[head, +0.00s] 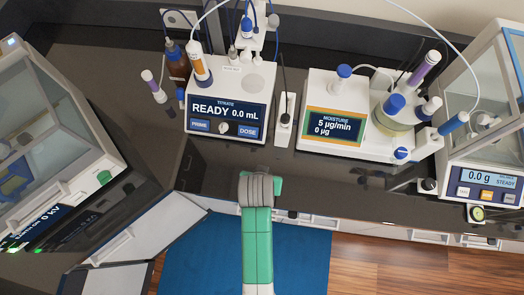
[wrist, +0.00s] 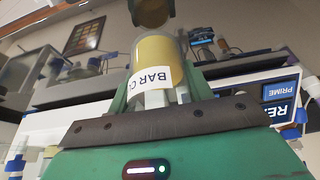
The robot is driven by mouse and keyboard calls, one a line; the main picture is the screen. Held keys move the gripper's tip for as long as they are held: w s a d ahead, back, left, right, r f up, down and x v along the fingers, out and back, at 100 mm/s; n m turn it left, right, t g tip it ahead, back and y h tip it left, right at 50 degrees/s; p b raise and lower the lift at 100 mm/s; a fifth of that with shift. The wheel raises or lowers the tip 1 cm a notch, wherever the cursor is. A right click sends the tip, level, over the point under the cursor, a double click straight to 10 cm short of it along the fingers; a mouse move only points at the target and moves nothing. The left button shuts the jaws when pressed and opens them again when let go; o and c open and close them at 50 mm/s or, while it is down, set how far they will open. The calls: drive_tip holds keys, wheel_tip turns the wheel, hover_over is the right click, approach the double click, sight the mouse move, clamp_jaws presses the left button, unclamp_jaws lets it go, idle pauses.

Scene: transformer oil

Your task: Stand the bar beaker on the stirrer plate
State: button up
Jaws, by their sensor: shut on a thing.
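My gripper (wrist: 156,84) is shut on the bar beaker (wrist: 157,55), a clear vessel that looks yellowish, with a white label reading "BAR CU…" in the wrist view. The fingers are on either side of it. A dark rounded thing shows at its far end; I cannot tell what it is. In the head view my arm's end covers the beaker, in front of the titrator (head: 228,104), whose screen reads READY 0.0 mL. A round grey disc on the titrator's top right looks like the stirrer plate (head: 254,82). It looks bare.
A brown bottle (head: 177,62) and orange-labelled tube (head: 197,58) stand left of the disc, a dosing stand (head: 258,40) behind it. The moisture unit (head: 335,120) and balance (head: 484,185) are right; a glass-fronted cabinet (head: 50,140) is left. Dark bench is clear before the titrator.

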drive_tip(key=shift+w+f, duration=0.15)
drive_tip(key=shift+w, duration=0.85)
drive_tip(key=shift+s+x, duration=0.15)
drive_tip(key=shift+x, duration=0.7)
drive_tip(key=shift+s+x, duration=0.2)
drive_tip(key=shift+x, duration=0.7)
drive_tip(key=shift+a+f, duration=0.1)
drive_tip(key=shift+f, duration=0.15)
drive_tip(key=o, duration=1.2)
drive_tip(key=shift+c, duration=0.2)
drive_tip(key=p+v, duration=0.1)
drive_tip(key=v, duration=1.1)
drive_tip(key=shift+r, duration=0.1)
